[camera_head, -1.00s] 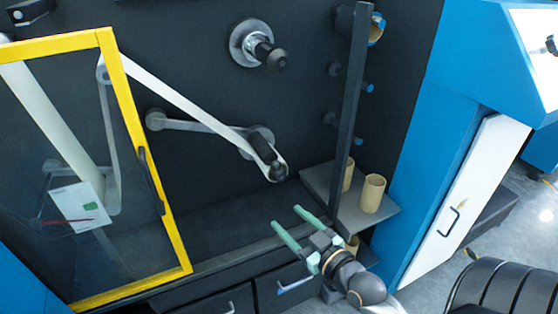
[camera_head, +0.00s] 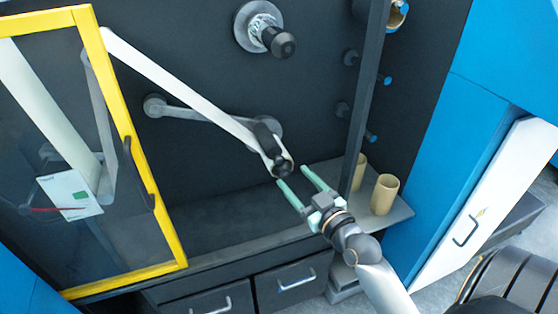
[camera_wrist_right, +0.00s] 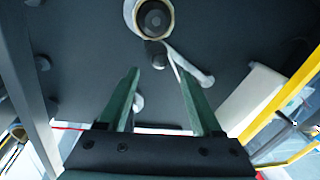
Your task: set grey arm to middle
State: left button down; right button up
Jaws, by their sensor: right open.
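The grey arm (camera_head: 185,111) is on the dark machine panel in the head view, sloping gently down to the right from a round joint. A black handle (camera_head: 265,138) and a dark-ended roller (camera_head: 282,167) are at its right end, with a white web running up left from there. My right gripper (camera_head: 292,176) is open and empty, its green fingertips just below and right of the roller; contact cannot be told. In the right wrist view the open fingers (camera_wrist_right: 158,72) point at the panel, with a grey bar (camera_wrist_right: 190,65) beyond them. My left gripper is not in view.
A yellow-framed door (camera_head: 135,150) stands at the left. A dark upright post (camera_head: 366,95) and a shelf with cardboard cores (camera_head: 384,194) are close right of my gripper. A black-knobbed hub (camera_head: 265,30) is above. Drawers (camera_head: 290,285) lie below.

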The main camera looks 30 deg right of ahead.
aim_at(278, 162)
jog(key=w, duration=0.8)
jog(key=shift+w+d, duration=0.15)
jog(key=shift+d, duration=0.15)
jog(key=shift+a+f, duration=0.1)
jog(key=c, duration=1)
grip_shut()
